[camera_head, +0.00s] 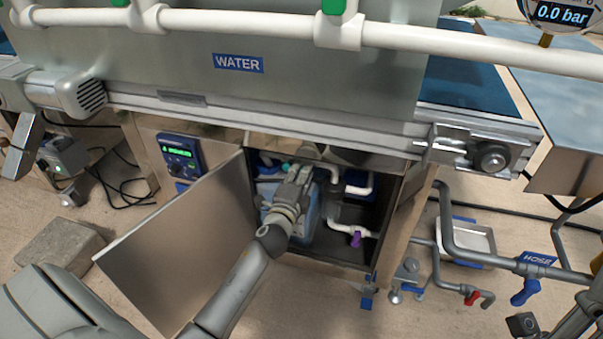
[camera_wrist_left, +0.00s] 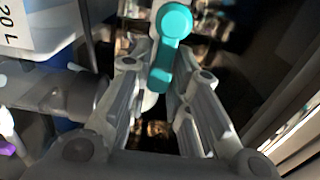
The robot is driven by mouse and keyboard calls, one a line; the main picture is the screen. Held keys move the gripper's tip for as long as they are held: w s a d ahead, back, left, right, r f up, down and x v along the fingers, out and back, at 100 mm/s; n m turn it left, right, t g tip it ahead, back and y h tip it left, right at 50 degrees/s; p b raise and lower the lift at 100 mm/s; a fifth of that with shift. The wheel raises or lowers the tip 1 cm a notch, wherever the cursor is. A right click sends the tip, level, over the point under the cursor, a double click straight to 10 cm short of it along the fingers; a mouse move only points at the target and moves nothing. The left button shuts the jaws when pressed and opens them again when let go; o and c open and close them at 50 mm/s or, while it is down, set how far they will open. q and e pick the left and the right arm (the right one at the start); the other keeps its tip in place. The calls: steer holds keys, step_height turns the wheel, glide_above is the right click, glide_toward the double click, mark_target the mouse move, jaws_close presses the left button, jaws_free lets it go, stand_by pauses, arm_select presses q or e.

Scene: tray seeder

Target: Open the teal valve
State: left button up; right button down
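The teal valve handle (camera_wrist_left: 170,45) is in the middle of the left wrist view, on a pale pipe, its lever pointing down toward my palm. In the head view only a bit of teal (camera_head: 286,167) shows beside my left gripper (camera_head: 298,174), inside the open cabinet. The left gripper (camera_wrist_left: 168,75) is open, with one finger on each side of the lever. Dark gaps show between lever and fingers; I cannot tell whether either touches it. Part of my right arm (camera_head: 572,322) shows at the bottom right corner; its fingers cannot be made out.
The cabinet door (camera_head: 185,250) stands open to the left of my left arm. Inside are a blue-grey container (camera_head: 305,225), white pipes and a purple valve (camera_head: 356,239). A blue-handled hose valve (camera_head: 525,291) and a red valve (camera_head: 472,297) are outside, right. A gauge (camera_head: 562,14) reads 0.0 bar.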

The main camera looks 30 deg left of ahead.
arm_select(q)
steer(key=o, duration=0.4)
steer(key=shift+s, duration=0.1)
steer(key=v, duration=1.2)
